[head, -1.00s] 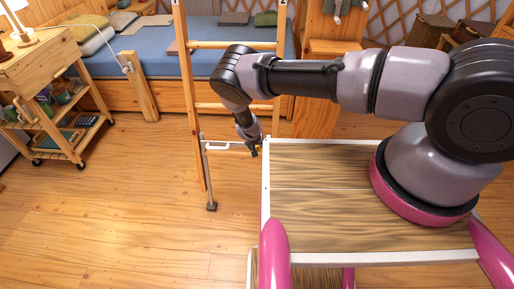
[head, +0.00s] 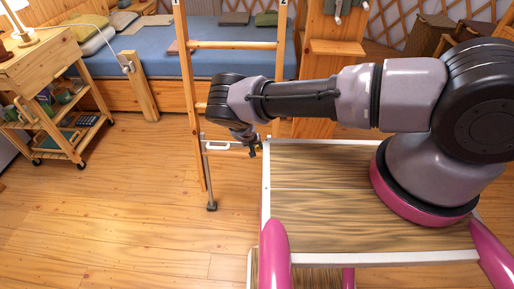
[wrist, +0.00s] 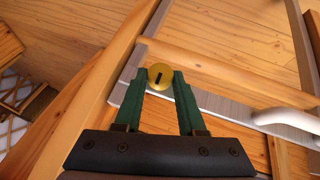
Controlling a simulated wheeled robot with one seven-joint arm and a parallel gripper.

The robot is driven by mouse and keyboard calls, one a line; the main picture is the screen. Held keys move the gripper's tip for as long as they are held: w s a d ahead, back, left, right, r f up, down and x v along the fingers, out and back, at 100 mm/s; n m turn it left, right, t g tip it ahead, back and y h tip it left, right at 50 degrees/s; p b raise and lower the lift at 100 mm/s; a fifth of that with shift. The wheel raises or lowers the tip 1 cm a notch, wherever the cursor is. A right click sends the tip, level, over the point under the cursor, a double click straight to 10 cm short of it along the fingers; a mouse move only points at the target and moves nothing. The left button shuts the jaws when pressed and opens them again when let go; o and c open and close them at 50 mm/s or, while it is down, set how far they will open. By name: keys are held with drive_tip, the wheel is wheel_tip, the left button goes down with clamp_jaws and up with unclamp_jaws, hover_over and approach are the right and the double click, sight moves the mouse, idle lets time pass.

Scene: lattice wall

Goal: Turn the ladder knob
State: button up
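The ladder knob (wrist: 160,76) is a round yellow disc with a dark slot, on a pale grey bar in the wrist view. My gripper (wrist: 162,88) has two green fingers, spread apart, with their tips on either side of the knob. I cannot tell whether the tips touch it. In the head view my gripper (head: 253,150) points down beside the wooden ladder (head: 190,100), near its right post. I cannot make out the knob in the head view.
A white handle (head: 217,147) is on the bar near the ladder, and it also shows in the wrist view (wrist: 286,117). A bed (head: 150,50) stands behind the ladder. A wooden cart (head: 50,90) is at the left. The floor at the front left is clear.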

drive_tip(key=o, duration=0.4)
drive_tip(key=shift+c, duration=0.2)
drive_tip(key=shift+r, duration=0.1)
drive_tip(key=v, duration=1)
drive_tip(key=shift+s+r, duration=0.2)
drive_tip(key=shift+r, duration=0.05)
drive_tip(key=shift+a, duration=0.1)
